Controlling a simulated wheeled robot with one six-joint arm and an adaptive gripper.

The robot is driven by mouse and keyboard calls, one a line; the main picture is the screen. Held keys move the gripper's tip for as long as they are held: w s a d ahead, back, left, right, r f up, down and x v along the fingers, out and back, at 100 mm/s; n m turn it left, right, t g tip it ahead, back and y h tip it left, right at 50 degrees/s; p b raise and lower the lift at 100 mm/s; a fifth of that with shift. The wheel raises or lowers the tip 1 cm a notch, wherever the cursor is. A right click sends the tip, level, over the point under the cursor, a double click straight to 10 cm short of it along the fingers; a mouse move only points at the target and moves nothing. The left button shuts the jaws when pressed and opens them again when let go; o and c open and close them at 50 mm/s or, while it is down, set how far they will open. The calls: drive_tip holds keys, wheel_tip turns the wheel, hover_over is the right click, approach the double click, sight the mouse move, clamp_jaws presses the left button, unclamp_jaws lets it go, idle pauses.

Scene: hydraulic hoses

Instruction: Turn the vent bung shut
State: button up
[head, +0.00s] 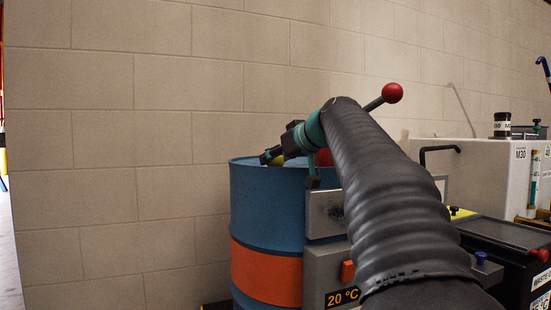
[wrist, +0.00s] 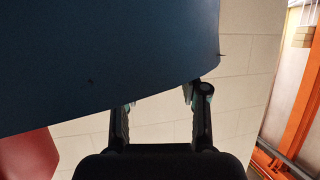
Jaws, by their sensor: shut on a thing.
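The blue drum (head: 262,205) with an orange band stands in the middle of the head view. My gripper (head: 273,158) is at the drum's top rim, on the left. In the wrist view my two fingers (wrist: 162,102) stand apart. A large dark blue surface (wrist: 110,50), probably the drum, covers the area ahead of them. The bung itself cannot be made out there.
A red thing (head: 325,157) is just behind my arm at the drum top. A red-knobbed lever (head: 392,92) rises beyond my arm. A grey box (head: 325,270) reading 20 °C is in front of the drum. A pale tank (head: 480,165) stands right. A block wall (head: 150,130) is behind.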

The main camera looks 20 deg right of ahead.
drive_tip(key=o, duration=1.2)
drive_tip(key=shift+f, duration=0.1)
drive_tip(key=shift+c, duration=0.2)
drive_tip(key=v, duration=1.2)
drive_tip(key=s+a+f+m+g, duration=0.1)
drive_tip(key=s+a+f+g, duration=0.2)
drive_tip(key=f, duration=0.4)
drive_tip(key=s+a+f+m+h, duration=0.1)
drive_tip(key=s+a+f, duration=0.2)
drive_tip(key=a+f, duration=0.3)
drive_tip(key=s+a+f+g, duration=0.2)
drive_tip(key=s+a+f, duration=0.1)
drive_tip(key=f, duration=0.4)
drive_tip(key=s+a+f+g+h, duration=0.1)
drive_tip(key=s+f, duration=0.6)
drive_tip(key=f, duration=0.4)
drive_tip(key=s+a+f+g+h+p, duration=0.1)
drive_tip(key=s+a+f, duration=0.1)
drive_tip(key=s+f, duration=0.5)
wheel_tip(320, 180, down, 4)
drive_tip(key=shift+a+f+m+g, duration=0.15)
drive_tip(key=shift+a+m+g, duration=0.15)
